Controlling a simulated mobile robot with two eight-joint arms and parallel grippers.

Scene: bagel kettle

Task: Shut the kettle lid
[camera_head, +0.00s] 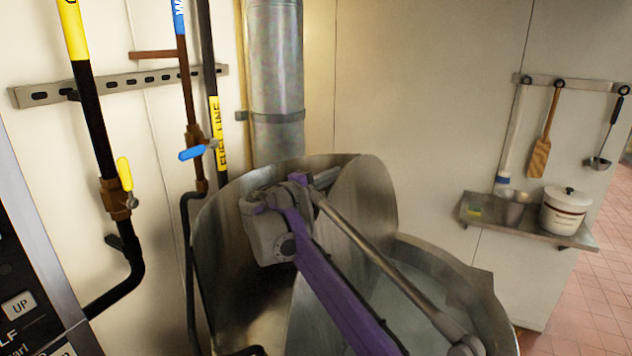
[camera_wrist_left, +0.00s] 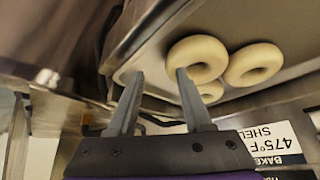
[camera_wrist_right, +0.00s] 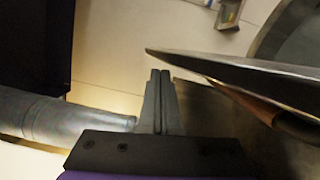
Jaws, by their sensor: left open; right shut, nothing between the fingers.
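The steel kettle (camera_head: 425,258) stands at the lower middle of the head view. Its curved metal lid (camera_head: 365,195) is raised, tilted up at the kettle's back left. My right arm reaches across in front of the lid from the lower right. My right gripper (camera_wrist_right: 160,80) is shut and empty. In the right wrist view its fingertips are close beside the lid's edge (camera_wrist_right: 235,75); I cannot tell if they touch. My left gripper (camera_wrist_left: 158,85) is open and empty, away from the kettle, with several bagels (camera_wrist_left: 198,60) beyond its fingers.
A steel duct (camera_head: 276,75) and pipes with valves (camera_head: 118,195) run along the wall left of the kettle. A shelf (camera_head: 480,222) with a white pot (camera_head: 565,215) is on the right wall. Utensils hang above it. The bagels lie on a metal tray (camera_wrist_left: 125,65).

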